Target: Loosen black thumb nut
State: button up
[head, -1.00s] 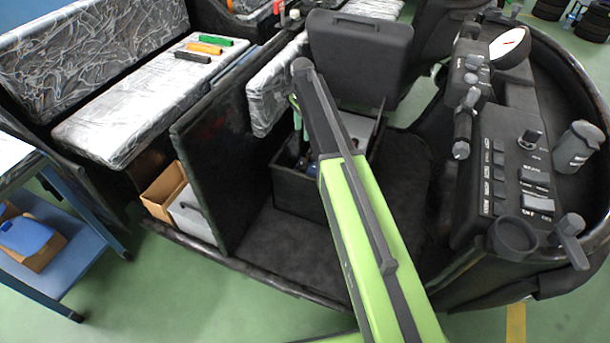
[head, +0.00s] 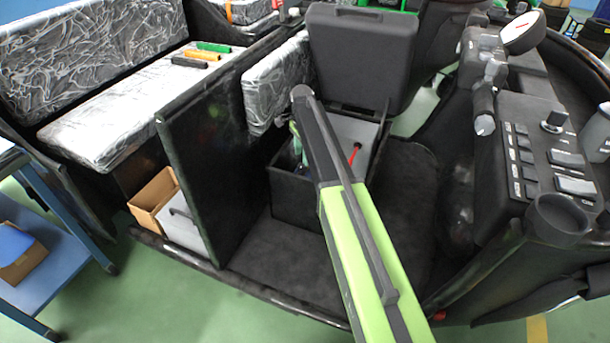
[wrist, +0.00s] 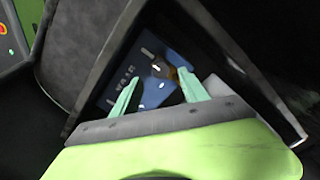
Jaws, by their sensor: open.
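My gripper (wrist: 159,75) is open in the wrist view, its two pale green fingers spread inside a dark open box (wrist: 92,88). Between and just beyond the fingertips is a blue part (wrist: 150,95) with a small dark knob (wrist: 157,68) on it, which looks like the black thumb nut. The fingers are not closed on it; I cannot tell whether they touch the blue part. In the head view the box (head: 293,190) stands on the vehicle floor, and my arm hides most of its inside and the gripper. The nut does not show there.
A dark upright panel (head: 215,150) stands left of the box, and a black case (head: 360,55) behind it. A control console (head: 540,150) is at the right. Floor space (head: 405,200) right of the box is clear.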

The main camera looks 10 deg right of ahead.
aim_at(302, 165)
notch_tip(302, 165, down, 6)
jog(key=b, duration=0.4)
jog(key=shift+r, duration=0.25)
jog(key=shift+r, duration=0.15)
